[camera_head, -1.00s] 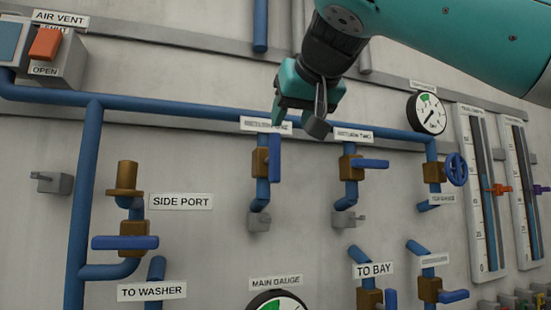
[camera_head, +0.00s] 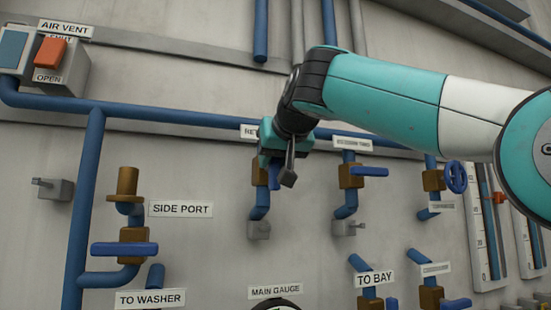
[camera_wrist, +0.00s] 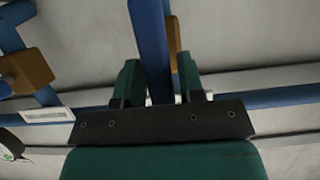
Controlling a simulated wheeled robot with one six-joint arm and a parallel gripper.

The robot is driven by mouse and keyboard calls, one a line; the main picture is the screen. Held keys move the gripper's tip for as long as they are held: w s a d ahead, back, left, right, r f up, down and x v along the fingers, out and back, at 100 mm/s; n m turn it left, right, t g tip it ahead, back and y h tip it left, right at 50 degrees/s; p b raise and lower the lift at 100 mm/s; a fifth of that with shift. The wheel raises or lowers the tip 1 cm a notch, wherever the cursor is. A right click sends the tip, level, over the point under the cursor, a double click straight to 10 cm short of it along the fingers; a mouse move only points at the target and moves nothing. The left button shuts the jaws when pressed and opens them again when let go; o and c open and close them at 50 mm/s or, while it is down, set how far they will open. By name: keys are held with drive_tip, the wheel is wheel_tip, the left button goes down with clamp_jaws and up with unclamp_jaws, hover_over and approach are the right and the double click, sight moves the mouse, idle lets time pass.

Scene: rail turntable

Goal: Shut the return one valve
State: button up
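The return one valve has a brass body (camera_head: 258,172) and a blue lever handle (camera_head: 274,176) that runs along its vertical pipe. Its label (camera_head: 248,131) is mostly hidden behind my gripper, with only the first letters showing. My gripper (camera_head: 282,172) is at this handle and covers its upper part. In the wrist view the blue handle (camera_wrist: 150,45) passes between the two green fingers (camera_wrist: 158,82), which stand apart on either side of it. A gap shows at the right finger; contact at the left finger is unclear.
The return two valve (camera_head: 350,175) stands close on the right, its blue handle sticking out sideways. A blue pipe (camera_head: 180,116) runs behind my gripper. A grey bracket (camera_head: 258,229) sits below.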

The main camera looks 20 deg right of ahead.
clamp_jaws()
